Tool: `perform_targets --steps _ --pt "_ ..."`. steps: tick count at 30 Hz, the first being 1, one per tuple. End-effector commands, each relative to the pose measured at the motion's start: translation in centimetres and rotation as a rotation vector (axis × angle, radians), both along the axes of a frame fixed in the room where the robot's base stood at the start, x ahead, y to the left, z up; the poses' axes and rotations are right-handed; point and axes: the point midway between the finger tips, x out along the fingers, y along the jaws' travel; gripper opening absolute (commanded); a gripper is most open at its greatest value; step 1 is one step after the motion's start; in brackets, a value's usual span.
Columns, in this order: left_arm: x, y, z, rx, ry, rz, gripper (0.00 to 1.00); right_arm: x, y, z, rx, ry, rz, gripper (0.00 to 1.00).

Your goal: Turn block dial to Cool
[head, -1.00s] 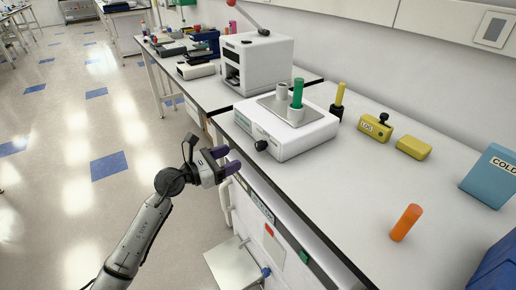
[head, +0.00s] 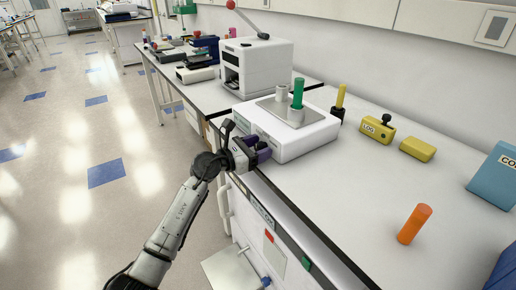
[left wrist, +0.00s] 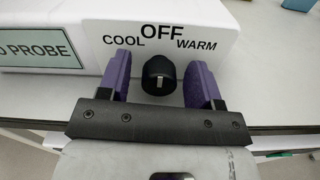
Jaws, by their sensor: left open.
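The block dial (left wrist: 159,76) is a black knob on the front of a white block unit (head: 287,148). In the left wrist view its light mark stands near the middle, with COOL printed to the left, OFF above and WARM to the right. My left gripper (left wrist: 158,82) has its two purple fingers on either side of the dial, open, with a gap showing on each side. In the head view the left gripper (head: 259,150) is at the unit's front and hides the dial. My right gripper is not in view.
A white machine (head: 262,67) stands behind.

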Motion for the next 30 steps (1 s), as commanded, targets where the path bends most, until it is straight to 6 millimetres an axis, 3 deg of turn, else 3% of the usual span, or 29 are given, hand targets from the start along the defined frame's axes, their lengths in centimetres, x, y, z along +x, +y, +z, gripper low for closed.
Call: perform_targets --steps 3,18,23,30 --pt "0.0 0.0 0.0 0.000 0.000 0.000 0.59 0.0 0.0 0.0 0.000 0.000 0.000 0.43" --pt "0.0 0.0 0.0 -0.001 0.001 0.000 0.11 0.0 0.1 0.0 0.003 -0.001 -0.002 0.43" --pt "0.0 0.1 0.3 -0.015 0.021 0.000 0.10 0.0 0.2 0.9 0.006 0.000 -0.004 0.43" --pt "0.1 0.2 0.8 -0.144 0.187 0.001 0.09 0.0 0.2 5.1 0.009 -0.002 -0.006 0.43"
